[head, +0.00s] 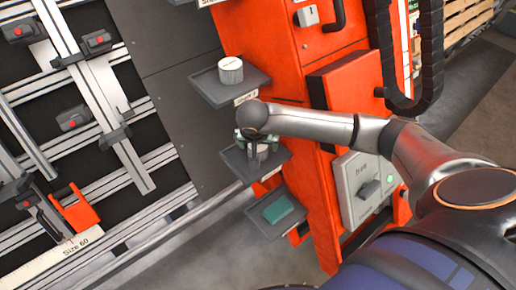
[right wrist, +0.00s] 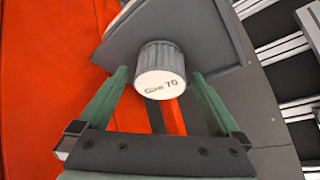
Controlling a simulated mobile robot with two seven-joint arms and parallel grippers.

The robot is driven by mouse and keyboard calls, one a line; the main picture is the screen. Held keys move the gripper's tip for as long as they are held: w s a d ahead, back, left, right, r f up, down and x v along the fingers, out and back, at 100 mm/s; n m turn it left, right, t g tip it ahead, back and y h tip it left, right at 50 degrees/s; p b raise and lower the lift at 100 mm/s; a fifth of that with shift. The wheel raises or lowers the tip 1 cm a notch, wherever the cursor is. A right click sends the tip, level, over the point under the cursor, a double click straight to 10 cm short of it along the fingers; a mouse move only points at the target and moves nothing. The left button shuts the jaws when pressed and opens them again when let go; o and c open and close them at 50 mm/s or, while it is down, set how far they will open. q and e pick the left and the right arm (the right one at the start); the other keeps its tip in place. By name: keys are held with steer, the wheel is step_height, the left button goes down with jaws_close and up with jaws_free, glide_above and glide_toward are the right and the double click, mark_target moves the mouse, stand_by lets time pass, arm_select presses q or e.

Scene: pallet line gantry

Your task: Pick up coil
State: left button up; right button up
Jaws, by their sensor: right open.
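The coil (right wrist: 160,68) is a short grey ribbed cylinder with a white end face marked with a "70"; the word before it is hard to read. It stands on a dark grey tray (right wrist: 222,40). My right gripper (right wrist: 160,76) is open, with one green finger on each side of the coil and a visible gap on both sides. In the head view, my right gripper (head: 258,156) is over the middle tray (head: 238,164), and mostly hides what stands there. My left gripper is not in view.
Another white-topped cylinder (head: 230,70) stands on the upper tray (head: 216,92). A teal block (head: 278,209) lies on the lower tray (head: 262,222). The orange cabinet (head: 268,50) carries the trays. A rail rack (head: 112,125) with clamps is at left.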

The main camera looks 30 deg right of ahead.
steer(key=shift+w+f, duration=0.1)
steer(key=shift+f, duration=0.15)
steer(key=shift+r, duration=0.1)
jaws_close()
stand_by(0.6)
